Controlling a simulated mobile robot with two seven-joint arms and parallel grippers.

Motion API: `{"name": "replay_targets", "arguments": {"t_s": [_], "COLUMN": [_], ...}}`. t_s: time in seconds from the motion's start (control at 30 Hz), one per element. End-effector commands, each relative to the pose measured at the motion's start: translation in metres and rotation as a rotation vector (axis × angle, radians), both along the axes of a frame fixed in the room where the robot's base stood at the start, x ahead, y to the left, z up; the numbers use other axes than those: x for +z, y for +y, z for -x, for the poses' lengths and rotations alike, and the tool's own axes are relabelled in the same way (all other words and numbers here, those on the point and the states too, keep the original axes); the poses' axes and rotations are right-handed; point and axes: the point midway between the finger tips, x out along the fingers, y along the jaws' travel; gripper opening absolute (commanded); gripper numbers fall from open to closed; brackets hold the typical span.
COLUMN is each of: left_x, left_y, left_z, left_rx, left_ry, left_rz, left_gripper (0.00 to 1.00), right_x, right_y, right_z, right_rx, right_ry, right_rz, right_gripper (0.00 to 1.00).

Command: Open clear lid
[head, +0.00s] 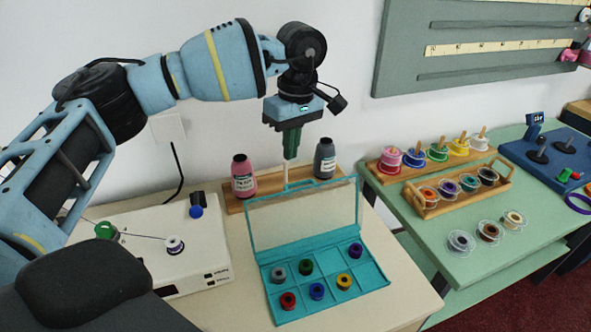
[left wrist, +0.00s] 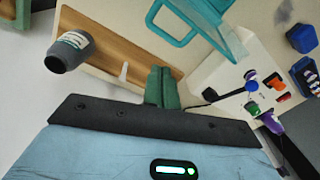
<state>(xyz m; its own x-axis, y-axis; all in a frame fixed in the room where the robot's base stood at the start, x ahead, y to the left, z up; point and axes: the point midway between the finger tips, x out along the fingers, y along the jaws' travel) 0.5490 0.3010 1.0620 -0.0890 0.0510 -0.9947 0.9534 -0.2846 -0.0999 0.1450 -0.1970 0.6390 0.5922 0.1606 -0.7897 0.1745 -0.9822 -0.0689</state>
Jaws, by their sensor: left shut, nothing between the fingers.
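The clear lid (head: 305,214) with a teal frame stands raised at the back of the teal compartment box (head: 378,281), so the box is open. Several small colored spools sit in its compartments. My left gripper (head: 291,152) points down just above and behind the lid's upper edge, with its green fingers closed and empty. In the left wrist view, the closed fingers (left wrist: 161,87) are over the wooden stand, and part of the teal lid frame (left wrist: 176,40) shows at the top, apart from them. My right gripper is not in view.
A wooden stand (head: 236,207) behind the lid holds a pink cone (head: 243,180) and a grey cone (head: 325,160). A white winder machine (head: 200,270) stands left of the box. A green table (head: 480,262) with spool racks is to the right. Bare counter lies before the box.

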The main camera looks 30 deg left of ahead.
Motion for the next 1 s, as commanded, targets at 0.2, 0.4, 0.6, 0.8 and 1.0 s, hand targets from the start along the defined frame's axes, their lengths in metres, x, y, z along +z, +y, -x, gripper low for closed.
{"name": "replay_targets", "arguments": {"t_s": [0.2, 0.4, 0.6, 0.8, 1.0], "left_x": [0.018, 0.022, 0.018, -0.004, -0.04], "left_y": [-0.006, -0.008, -0.008, -0.003, 0.003], "left_z": [-0.001, -0.001, -0.002, -0.005, -0.01], "left_rx": [-0.313, -0.402, -0.401, -0.399, -0.399], "left_ry": [-0.159, -0.198, -0.197, -0.193, -0.192], "left_rz": [-0.104, -0.137, -0.137, -0.138, -0.137], "left_gripper": [0.0, 0.0, 0.0, 0.0, 0.0], "right_x": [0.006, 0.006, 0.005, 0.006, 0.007], "right_y": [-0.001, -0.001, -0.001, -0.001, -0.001], "right_z": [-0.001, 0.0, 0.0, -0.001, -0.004], "right_rx": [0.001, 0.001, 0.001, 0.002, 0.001], "right_ry": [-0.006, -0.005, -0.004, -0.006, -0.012], "right_rz": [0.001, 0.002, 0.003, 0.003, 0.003], "right_gripper": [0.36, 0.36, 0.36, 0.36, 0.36]}}
